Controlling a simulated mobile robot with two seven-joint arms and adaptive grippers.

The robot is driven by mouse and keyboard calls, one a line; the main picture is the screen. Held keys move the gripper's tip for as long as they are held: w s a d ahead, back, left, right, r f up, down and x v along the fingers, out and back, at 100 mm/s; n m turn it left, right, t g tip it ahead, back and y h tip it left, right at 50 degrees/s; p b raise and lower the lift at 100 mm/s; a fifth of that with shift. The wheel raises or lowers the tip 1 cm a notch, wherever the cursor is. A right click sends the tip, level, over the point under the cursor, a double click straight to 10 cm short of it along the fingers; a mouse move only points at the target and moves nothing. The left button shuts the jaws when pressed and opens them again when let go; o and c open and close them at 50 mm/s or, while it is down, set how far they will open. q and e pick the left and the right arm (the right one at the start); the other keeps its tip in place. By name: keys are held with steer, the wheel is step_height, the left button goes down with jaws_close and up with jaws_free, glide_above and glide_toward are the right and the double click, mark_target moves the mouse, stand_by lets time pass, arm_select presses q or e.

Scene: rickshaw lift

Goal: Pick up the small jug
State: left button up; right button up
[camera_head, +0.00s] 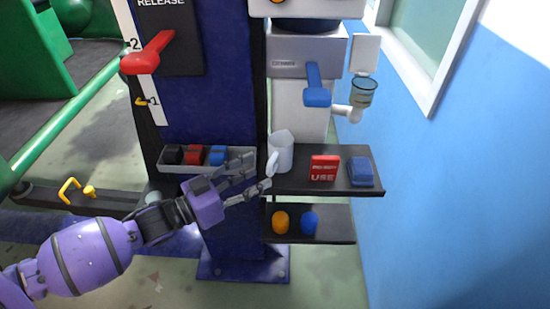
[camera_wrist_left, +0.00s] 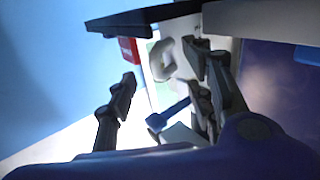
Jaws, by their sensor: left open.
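The small jug (camera_head: 283,153) is pale grey-white and stands upright at the left end of the upper dark shelf (camera_head: 345,188). Its handle points down and left, toward my arm. My left gripper (camera_head: 258,173) is open, with its fingers spread just left of the jug and its tips close to the handle. In the left wrist view the jug's pale handle loop (camera_wrist_left: 163,60) shows between and beyond the fingers of the gripper (camera_wrist_left: 160,70). I cannot tell whether a finger touches the handle. My right gripper is not in view.
A red box (camera_head: 324,168) and a blue block (camera_head: 360,172) sit right of the jug. A grey tray (camera_head: 207,170) with several coloured blocks is left, behind my fingers. A dispenser with a blue lever (camera_head: 317,86) is above. A lower shelf (camera_head: 338,228) holds yellow and blue items.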

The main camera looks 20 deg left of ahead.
mark_target(268, 167)
arm_select(q)
steer(key=x, duration=0.4)
steer(key=shift+w+d+f, duration=0.1)
steer(key=shift+w, duration=0.25)
jaws_close()
